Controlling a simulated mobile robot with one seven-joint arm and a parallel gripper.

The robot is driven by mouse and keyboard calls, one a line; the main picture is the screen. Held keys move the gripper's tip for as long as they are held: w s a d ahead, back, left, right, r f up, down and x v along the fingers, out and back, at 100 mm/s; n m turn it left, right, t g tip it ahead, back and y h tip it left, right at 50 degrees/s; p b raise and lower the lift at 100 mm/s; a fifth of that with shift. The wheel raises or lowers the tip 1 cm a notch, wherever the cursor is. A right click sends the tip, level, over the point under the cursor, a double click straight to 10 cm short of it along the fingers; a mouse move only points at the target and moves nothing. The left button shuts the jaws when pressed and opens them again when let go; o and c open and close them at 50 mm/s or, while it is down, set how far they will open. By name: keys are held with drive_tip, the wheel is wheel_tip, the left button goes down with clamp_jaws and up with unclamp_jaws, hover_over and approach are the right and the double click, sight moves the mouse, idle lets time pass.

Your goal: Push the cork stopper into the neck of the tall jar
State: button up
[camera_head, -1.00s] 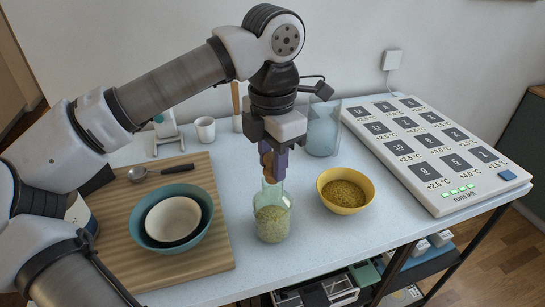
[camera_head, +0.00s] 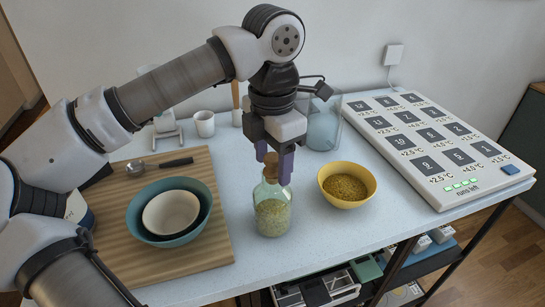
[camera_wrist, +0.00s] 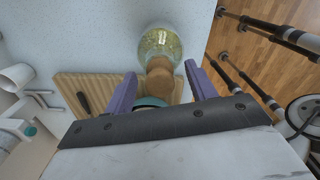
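The tall glass jar (camera_head: 272,212) stands upright on the table with greenish-yellow grains inside. It also shows in the wrist view (camera_wrist: 160,42). The brown cork stopper (camera_head: 270,168) sits upright at the mouth of the jar's neck; how deep it goes I cannot tell. In the wrist view the cork (camera_wrist: 160,82) lies between my purple fingers, with a gap on each side. My gripper (camera_head: 275,168) is open, pointing down around the cork, its fingertips near the jar's neck.
A yellow bowl of grains (camera_head: 346,202) stands close to the right of the jar. A teal bowl (camera_head: 143,228) with smaller bowls and a spoon (camera_head: 175,162) lie on the wooden board (camera_head: 215,245) at left. A clear container (camera_head: 323,128) stands behind; a large panel (camera_head: 420,140) is at right.

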sight(273, 157)
wheel_tip(273, 157, up, 14)
drive_tip(key=shift+b, duration=0.3)
idle(0.3)
drive_tip(key=shift+f, duration=0.15)
